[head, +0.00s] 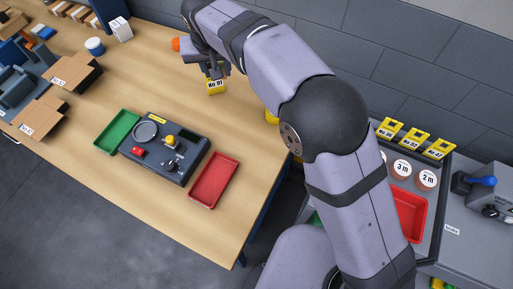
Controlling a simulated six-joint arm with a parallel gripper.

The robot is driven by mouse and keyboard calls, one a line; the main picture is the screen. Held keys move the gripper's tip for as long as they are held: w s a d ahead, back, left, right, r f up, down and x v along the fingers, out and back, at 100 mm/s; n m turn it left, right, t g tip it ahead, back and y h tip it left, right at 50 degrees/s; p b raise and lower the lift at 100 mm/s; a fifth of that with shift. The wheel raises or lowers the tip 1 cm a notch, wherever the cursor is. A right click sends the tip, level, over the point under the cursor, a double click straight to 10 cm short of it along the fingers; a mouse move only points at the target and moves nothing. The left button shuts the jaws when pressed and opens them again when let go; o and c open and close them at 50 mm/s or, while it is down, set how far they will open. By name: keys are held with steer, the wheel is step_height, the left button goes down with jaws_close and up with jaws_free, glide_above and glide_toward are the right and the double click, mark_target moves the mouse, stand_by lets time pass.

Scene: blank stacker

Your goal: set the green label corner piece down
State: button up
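No piece with a green label can be made out in the head view. My gripper (215,71) points down over the far part of the wooden table, partly covered by my wrist. A yellow piece marked "No 81" (216,87) is right below the fingers. It is too small to tell whether the fingers are closed on it, or whether it touches the table. Several similar yellow pieces (414,139) with number labels stand in a row at the right, beyond my arm.
A dark control box (185,158) stands on the wooden table (95,177) between a green tray (112,140) and a red tray (226,172). A yellow thing (271,117) is partly behind my arm. The tabletop around the gripper is mostly clear.

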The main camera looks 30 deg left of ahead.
steer(key=s+d+f+m, duration=0.2)
steer(key=s+d, duration=0.2)
steer(key=s, duration=0.4)
steer(key=d+f+m+h, duration=0.2)
steer(key=d+m, duration=0.3)
steer(key=m, duration=0.1)
steer(key=s+d+f+m+h, duration=0.1)
steer(key=d+m+h, duration=0.2)
steer(key=d+m, duration=0.2)
steer(key=shift+f+m+g+h, duration=0.3)
steer(key=shift+f+m+g, duration=0.1)
steer(key=shift+m, duration=0.8)
steer(key=shift+f, duration=0.1)
steer(key=shift+f+p, duration=1.75)
steer(key=shift+f, duration=3.15)
steer(key=shift+f, duration=0.2)
